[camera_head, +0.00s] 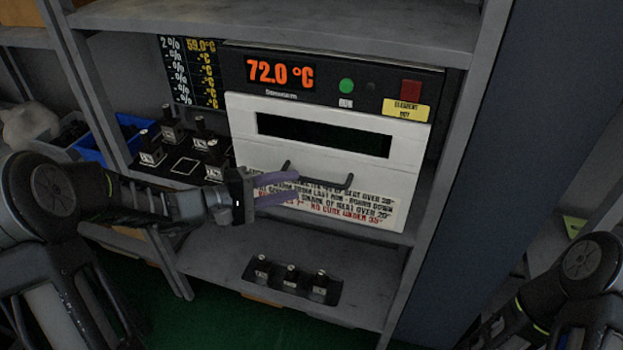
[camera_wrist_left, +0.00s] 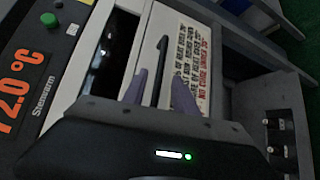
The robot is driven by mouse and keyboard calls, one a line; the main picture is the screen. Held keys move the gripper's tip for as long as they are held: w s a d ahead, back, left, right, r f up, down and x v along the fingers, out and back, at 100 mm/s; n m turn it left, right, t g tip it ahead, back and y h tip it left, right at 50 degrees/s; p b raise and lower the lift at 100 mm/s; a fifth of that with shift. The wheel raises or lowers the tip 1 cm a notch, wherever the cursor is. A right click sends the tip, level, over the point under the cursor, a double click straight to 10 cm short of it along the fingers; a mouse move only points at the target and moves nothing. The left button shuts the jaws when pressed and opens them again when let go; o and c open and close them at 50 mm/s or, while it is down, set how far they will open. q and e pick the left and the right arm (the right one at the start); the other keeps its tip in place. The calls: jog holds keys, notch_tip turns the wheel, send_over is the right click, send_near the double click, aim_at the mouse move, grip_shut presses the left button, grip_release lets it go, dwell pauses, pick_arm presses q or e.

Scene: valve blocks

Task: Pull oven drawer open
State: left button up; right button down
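The oven drawer (camera_head: 240,120) is a white front panel with a dark window and printed red and black text. Its dark bar handle (camera_head: 335,184) stands out from the lower part of the panel. My left gripper (camera_head: 297,185) has purple fingers, set apart, at the handle's left end. In the left wrist view, the handle (camera_wrist_left: 162,65) runs between the two spread fingertips (camera_wrist_left: 160,88), with no clear contact on either side. The panel looks closed or nearly so; I cannot tell exactly. Of my right arm, only links show at the lower right; its gripper is not visible.
The oven's black top panel shows a 72.0 °C display (camera_head: 281,73), a green button (camera_head: 346,86) and a red one (camera_head: 411,89). Several valve blocks (camera_head: 199,125) stand left of the oven. A block rack (camera_head: 290,279) lies on the lower shelf. A grey shelf post (camera_head: 440,190) borders the right.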

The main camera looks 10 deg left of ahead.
aim_at(308, 182)
pick_arm(q)
jog(key=p+x, duration=0.1)
jog(key=x, duration=0.5)
jog(key=shift+w+d, duration=0.1)
grip_shut()
jog(key=shift+f, duration=0.1)
dwell(1.2)
